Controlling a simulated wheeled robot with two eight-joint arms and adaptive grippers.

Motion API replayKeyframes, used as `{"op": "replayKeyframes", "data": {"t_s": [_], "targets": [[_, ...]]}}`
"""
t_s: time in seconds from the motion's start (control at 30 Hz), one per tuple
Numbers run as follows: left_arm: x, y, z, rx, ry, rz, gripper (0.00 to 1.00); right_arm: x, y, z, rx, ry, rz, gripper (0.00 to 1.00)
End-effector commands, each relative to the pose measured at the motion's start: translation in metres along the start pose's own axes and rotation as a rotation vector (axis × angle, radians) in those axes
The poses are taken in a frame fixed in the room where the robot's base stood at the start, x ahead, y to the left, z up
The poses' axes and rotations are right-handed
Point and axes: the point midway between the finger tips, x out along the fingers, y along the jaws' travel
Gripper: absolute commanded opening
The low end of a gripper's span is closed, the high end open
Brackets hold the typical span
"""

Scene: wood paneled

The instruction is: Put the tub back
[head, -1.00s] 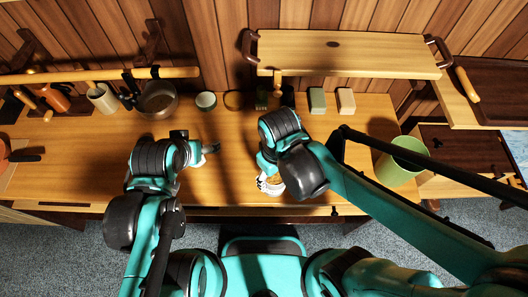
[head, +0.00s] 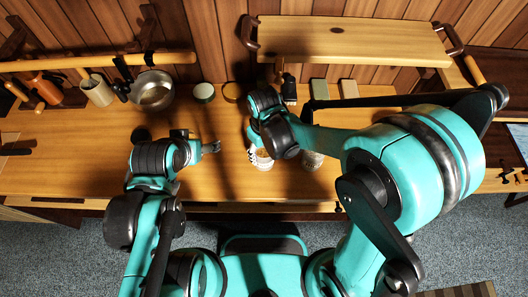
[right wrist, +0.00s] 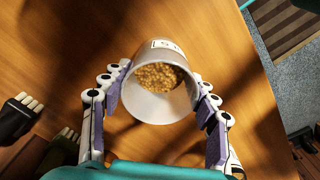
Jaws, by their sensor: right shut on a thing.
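The white tub (right wrist: 152,108) is between the fingers of my right gripper (right wrist: 160,112) in the right wrist view. Its mouth faces the camera, yellow grains lie inside, and a printed label shows on its far side. The gripper is shut on the tub's sides. In the head view the tub (head: 264,161) shows under my right gripper (head: 257,156), above the front part of the wooden table; I cannot tell if it touches. My left gripper (head: 211,147) is to the left over the table, with nothing seen in it; its finger gap is unclear.
A small pale speckled thing (head: 313,159) shows right of the tub, partly hidden by my right arm. A metal pot (head: 153,91), a green-topped jar (head: 204,92) and an orange-topped jar (head: 231,92) stand at the back. A raised shelf (head: 350,45) overhangs the back right.

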Motion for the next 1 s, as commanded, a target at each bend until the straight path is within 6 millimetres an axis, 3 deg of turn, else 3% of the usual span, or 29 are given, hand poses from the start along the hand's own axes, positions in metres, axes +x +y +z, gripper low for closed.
{"op": "replayKeyframes", "data": {"t_s": [0.33, 0.37, 0.43, 0.8, 1.0], "targets": [[0.003, 0.000, 0.002, 0.000, 0.000, 0.000, 0.80, 0.004, 0.000, 0.000, 0.000, 0.000, 0.000, 0.07], [0.003, 0.000, 0.002, 0.000, 0.000, 0.000, 0.80, 0.004, 0.000, 0.000, 0.000, 0.000, 0.000, 0.62], [0.002, 0.000, 0.002, 0.000, 0.000, 0.000, 0.80, 0.003, 0.000, 0.000, 0.000, 0.000, 0.000, 0.80], [0.000, 0.000, 0.000, 0.000, 0.000, 0.000, 0.80, 0.000, 0.000, 0.000, 0.000, 0.000, 0.000, 0.80], [-0.009, 0.000, -0.007, 0.000, 0.000, 0.000, 0.80, -0.031, 0.000, 0.001, 0.000, 0.000, 0.000, 0.80]]}}
